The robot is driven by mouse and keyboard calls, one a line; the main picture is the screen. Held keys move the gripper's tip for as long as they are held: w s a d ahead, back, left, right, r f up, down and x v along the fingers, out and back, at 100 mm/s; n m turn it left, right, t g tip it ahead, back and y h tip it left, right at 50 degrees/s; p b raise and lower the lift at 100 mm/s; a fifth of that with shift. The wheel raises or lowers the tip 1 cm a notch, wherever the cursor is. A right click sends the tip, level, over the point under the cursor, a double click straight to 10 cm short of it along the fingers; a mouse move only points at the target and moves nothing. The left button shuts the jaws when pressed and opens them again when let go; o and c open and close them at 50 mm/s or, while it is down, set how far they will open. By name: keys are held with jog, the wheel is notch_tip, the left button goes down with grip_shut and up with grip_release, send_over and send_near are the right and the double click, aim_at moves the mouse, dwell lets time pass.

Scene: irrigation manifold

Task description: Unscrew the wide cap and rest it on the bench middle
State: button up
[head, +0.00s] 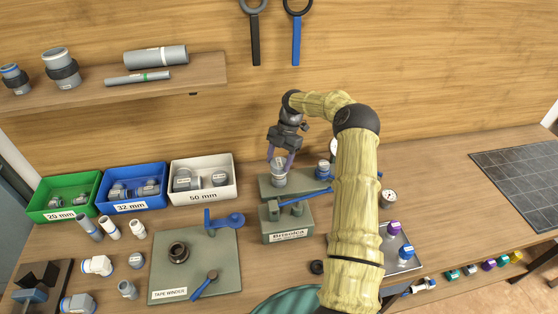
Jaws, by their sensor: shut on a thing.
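The wide cap (279,166) is the pale grey piece at the top of the left, thicker outlet of the grey-green manifold block (265,188). My gripper (280,161) comes down from above with its purple fingers on either side of the cap and is shut on it. The cap sits upright at the outlet; whether its thread is loose cannot be told. The fingers partly cover it. The wooden bench (190,222) spreads around the block, with bare wood to its left.
A smaller blue-ringed fitting (323,167) stands right of the cap. A blue lever (310,195) and the Brisolca block (287,226) are in front. The tape winder mat (222,262) lies front left, and bins (203,196) stand behind left. My arm hides part of the right side.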

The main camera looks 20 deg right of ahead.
aim_at(276, 166)
jog(key=shift+r, duration=0.2)
jog(key=shift+r+p, duration=1.05)
jog(key=shift+r, duration=0.5)
